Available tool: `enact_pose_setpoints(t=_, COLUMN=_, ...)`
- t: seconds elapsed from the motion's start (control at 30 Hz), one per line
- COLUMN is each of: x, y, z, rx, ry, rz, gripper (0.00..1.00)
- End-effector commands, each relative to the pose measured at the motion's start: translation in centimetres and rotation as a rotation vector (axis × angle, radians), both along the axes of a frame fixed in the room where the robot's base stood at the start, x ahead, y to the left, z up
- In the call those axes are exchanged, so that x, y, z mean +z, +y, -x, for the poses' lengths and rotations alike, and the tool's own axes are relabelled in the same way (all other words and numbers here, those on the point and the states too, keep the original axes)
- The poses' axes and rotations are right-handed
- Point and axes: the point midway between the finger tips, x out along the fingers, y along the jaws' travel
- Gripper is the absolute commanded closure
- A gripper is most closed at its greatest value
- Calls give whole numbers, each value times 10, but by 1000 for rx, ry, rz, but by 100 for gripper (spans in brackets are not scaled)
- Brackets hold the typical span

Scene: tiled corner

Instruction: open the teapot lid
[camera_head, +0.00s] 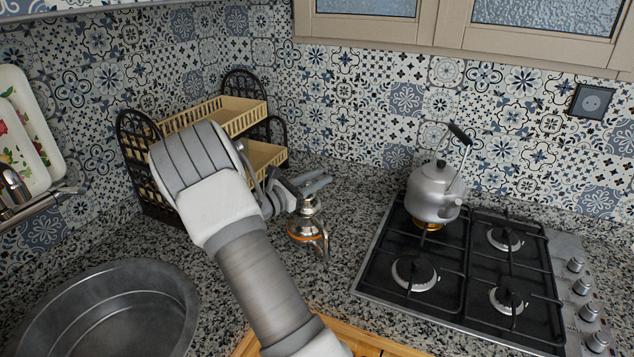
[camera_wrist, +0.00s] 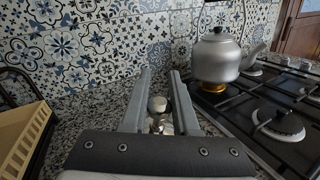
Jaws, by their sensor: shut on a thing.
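The small shiny metal teapot (camera_head: 307,228), with a copper-coloured band low on its body, stands on the granite counter left of the hob. My gripper (camera_head: 312,188) is at the top of it, its fingers reaching in from the left. In the wrist view the fingers (camera_wrist: 164,95) are on either side of the round lid knob (camera_wrist: 158,104), and my gripper is shut on it. Part of the teapot shows below the knob. My gripper covers much of the lid, and I cannot tell whether the lid is clear of the body.
A steel kettle (camera_head: 432,192) stands on the back left burner of the gas hob (camera_head: 375,262). A wooden two-tier rack (camera_head: 232,112) is behind my arm. A round metal sink (camera_head: 105,310) is at the lower left. Cupboards (camera_head: 470,25) hang above.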

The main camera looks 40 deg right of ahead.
Motion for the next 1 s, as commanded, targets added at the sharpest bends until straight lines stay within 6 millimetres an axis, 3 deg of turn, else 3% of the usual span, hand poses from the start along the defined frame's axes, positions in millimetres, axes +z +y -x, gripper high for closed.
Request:
enact_pose_setpoints(t=0.6, x=-3, y=7, z=47, rx=0, ry=-537, rz=84, gripper=100)
enact_pose_setpoints(t=1.0, x=-16, y=12, z=78, rx=-1, ry=-912, rz=141, gripper=100)
